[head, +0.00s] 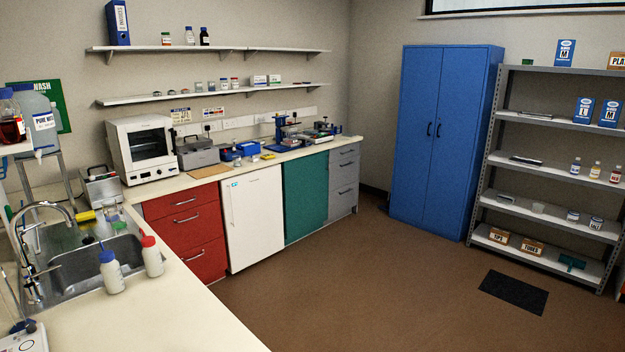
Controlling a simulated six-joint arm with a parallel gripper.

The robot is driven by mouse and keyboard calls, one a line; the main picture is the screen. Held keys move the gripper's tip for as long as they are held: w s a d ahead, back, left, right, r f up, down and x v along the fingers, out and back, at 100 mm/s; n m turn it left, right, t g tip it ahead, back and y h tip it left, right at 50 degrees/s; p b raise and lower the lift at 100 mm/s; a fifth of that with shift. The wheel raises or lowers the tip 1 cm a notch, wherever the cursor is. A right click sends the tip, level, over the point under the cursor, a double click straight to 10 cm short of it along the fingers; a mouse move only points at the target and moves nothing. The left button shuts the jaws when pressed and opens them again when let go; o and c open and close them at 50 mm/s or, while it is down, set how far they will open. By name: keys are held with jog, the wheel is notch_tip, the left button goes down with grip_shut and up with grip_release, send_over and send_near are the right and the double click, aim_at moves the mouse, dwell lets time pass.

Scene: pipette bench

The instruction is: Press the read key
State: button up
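I cannot make out the read key in the head view. Several bench instruments stand along the back counter (240,168), too small to show their keys. A white cabinet-like instrument with a dark window (143,150) stands at the left of that counter. A grey box-shaped instrument (198,153) is beside it. Smaller blue and dark apparatus (287,133) stands further right. A pale device (28,338) is cut off at the bottom left corner. My gripper is not in view.
A sink (95,265) with a curved tap (38,212) is at the left. Two wash bottles (112,272) (152,257) stand on the near counter (160,320). A blue cupboard (440,140) and grey shelving (550,170) stand at the right. The brown floor (380,280) is mostly clear.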

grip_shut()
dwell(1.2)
